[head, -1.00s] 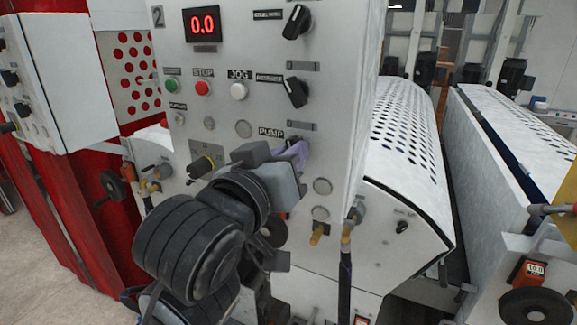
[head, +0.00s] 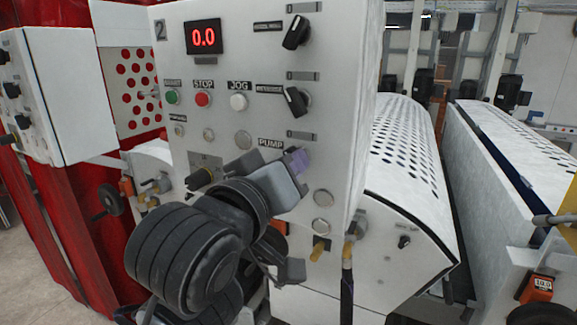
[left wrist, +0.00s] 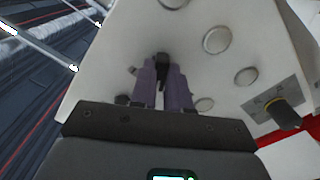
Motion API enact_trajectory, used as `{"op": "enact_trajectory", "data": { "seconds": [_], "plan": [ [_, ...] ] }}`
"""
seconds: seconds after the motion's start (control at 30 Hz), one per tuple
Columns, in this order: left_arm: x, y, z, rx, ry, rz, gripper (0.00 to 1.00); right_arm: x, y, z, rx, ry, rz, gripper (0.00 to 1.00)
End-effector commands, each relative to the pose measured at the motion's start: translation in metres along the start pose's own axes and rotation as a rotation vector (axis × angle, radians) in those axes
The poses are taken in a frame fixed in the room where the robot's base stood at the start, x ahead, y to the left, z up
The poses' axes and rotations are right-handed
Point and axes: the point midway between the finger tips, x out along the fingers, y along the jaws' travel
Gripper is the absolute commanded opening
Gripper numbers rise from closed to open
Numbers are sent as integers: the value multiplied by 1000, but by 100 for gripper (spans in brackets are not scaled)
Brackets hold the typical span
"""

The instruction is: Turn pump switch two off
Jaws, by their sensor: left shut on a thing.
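The control panel marked 2 (head: 226,110) fills the middle of the head view. Its PUMP label (head: 271,143) is in the lower part, and the switch beside it is hidden behind my left gripper (head: 299,160). In the left wrist view, the purple fingers of the left gripper (left wrist: 164,82) are shut on the black pump switch (left wrist: 162,64), with only its end showing between the fingertips. I cannot read the switch's setting. My right gripper is in neither view.
Above are a red 0.0 display (head: 204,37), a green button (head: 172,97), a red stop button (head: 203,99), a white jog button (head: 238,102) and two black rotary switches. A yellow-and-black knob (head: 199,178) sits left of my wrist. A perforated roller cover (head: 405,145) stands right.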

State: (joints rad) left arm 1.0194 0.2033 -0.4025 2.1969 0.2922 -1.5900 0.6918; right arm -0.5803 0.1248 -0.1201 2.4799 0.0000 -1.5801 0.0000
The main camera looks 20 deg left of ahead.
Motion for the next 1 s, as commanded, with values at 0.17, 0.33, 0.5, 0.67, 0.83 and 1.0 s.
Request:
{"op": "enact_trajectory", "data": {
  "seconds": [0.17, 0.33, 0.5, 0.67, 0.83, 1.0],
  "plan": [
    [0, 0, 0, -2, 0, 0, 40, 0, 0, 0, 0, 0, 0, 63],
    [0, 0, 0, -1, 0, 0, 42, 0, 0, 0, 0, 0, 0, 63],
    [-2, 0, 0, -1, 0, 0, 42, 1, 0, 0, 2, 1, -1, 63],
    [-15, 0, 1, 0, 2, 2, 42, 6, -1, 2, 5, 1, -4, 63],
    [-42, -1, 1, 1, 4, 3, 42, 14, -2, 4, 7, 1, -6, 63],
    [-72, 0, 1, -1, 4, 4, 42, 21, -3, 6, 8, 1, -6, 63]
  ]
}}
